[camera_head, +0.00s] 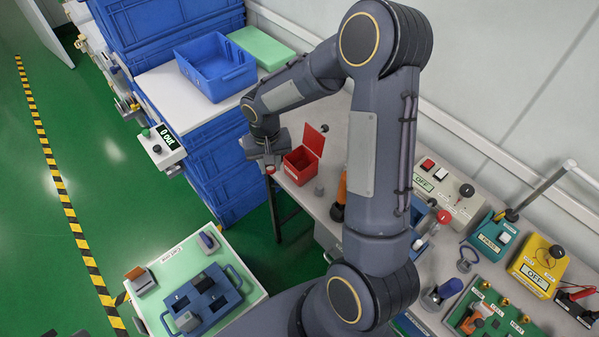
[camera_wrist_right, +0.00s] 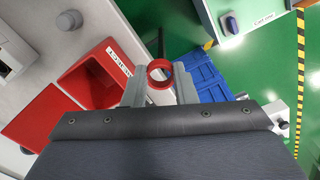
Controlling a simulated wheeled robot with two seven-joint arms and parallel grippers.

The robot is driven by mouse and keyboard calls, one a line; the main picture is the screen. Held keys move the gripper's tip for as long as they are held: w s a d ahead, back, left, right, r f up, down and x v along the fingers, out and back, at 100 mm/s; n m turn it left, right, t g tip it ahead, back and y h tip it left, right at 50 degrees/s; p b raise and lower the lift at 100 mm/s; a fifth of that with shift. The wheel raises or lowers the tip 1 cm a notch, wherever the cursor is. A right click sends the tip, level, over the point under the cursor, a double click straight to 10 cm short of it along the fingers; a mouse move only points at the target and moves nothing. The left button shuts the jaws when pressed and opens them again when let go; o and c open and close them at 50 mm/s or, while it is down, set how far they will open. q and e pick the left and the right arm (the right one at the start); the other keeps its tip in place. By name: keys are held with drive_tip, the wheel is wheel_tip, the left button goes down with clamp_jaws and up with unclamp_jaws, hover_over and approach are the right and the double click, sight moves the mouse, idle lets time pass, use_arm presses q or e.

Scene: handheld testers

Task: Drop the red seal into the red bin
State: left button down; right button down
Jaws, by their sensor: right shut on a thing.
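The red seal (camera_wrist_right: 159,74), a small red ring, sits between the two fingertips of my right gripper (camera_wrist_right: 160,84), which is shut on it. In the head view, the right gripper (camera_head: 268,163) is just left of the red bin (camera_head: 299,168), with the seal (camera_head: 271,170) showing as a small red spot below the fingers. The bin is an open red box with its lid raised, near the table's left end. The wrist view shows the bin (camera_wrist_right: 97,77) left of the seal, its white label facing the gripper. My left gripper is not in view.
The grey table (camera_head: 325,203) carries a small grey piece and an orange-and-black tool (camera_head: 340,200) right of the bin. Blue crates (camera_head: 213,165) stand left of the gripper. A cart with a blue tray (camera_head: 203,300) is in front. Several testers crowd the table's right side.

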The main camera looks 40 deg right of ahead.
sight(307, 149)
drive_tip(key=s+d+r+m+p, duration=0.2)
drive_tip(key=d+r+m, duration=0.4)
drive_tip(key=d+m, duration=0.3)
drive_tip(key=shift+n, duration=0.3)
drive_tip(key=f+b, duration=0.1)
drive_tip(key=f, duration=0.1)
drive_tip(key=d+f+b, duration=0.1)
drive_tip(key=f, duration=0.1)
drive_tip(key=f+b, duration=0.2)
drive_tip(key=shift+w+d+f, duration=0.1)
drive_tip(key=shift+w+d, duration=0.05)
drive_tip(key=shift+d, duration=0.15)
drive_tip(key=c, duration=1.1)
unclamp_jaws()
drive_tip(key=shift+r, duration=0.2)
wheel_tip(307, 149, up, 8)
drive_tip(key=shift+f, duration=0.25)
